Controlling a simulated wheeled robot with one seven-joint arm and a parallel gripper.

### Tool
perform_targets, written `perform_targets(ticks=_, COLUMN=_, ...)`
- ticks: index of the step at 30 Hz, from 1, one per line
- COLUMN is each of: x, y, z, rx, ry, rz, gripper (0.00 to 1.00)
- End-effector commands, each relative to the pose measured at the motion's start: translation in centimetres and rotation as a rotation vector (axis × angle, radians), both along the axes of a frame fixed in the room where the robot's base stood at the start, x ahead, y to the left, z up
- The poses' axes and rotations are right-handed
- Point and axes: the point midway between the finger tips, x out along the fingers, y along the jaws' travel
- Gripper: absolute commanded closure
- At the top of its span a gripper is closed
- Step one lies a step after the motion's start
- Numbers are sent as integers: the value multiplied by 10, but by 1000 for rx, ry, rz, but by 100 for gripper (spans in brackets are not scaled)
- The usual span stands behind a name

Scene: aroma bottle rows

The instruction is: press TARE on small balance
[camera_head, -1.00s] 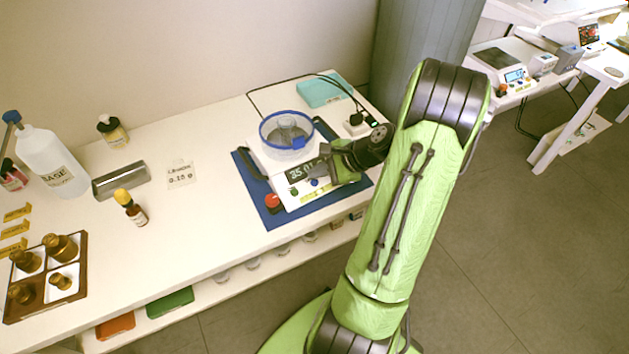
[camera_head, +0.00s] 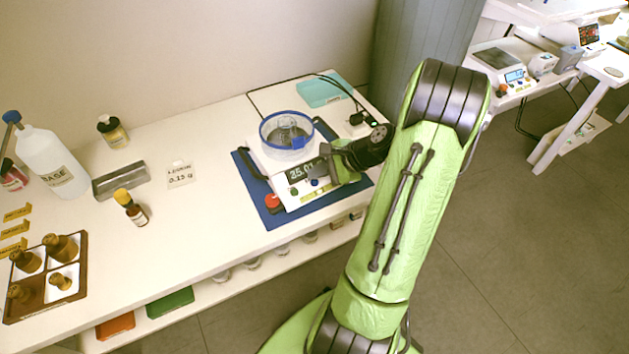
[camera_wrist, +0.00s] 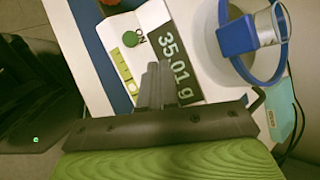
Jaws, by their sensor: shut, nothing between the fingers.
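The small balance (camera_head: 303,195) is a white unit on a blue mat, with a dark display (camera_head: 300,173) on its front. In the wrist view the display (camera_wrist: 178,68) reads 35.01 g. In the head view a blue button (camera_head: 314,183) shows on the front panel. I cannot read TARE on any button. My gripper (camera_head: 325,152) is shut and empty at the display's right end; in the wrist view its fingertips (camera_wrist: 155,72) overlap the panel and display edge. Contact cannot be told.
A clear vessel with a blue rim (camera_head: 287,135) stands on the balance. A red knob (camera_head: 272,201) is at the mat's front left. A black cable runs behind to a small box (camera_head: 358,122).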

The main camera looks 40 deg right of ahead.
Motion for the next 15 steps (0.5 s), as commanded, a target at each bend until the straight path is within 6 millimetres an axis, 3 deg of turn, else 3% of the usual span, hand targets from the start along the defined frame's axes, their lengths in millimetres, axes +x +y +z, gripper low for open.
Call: perform_targets(ticks=15, x=0, y=0, z=-9, rx=1, ry=0, rz=1, gripper=100)
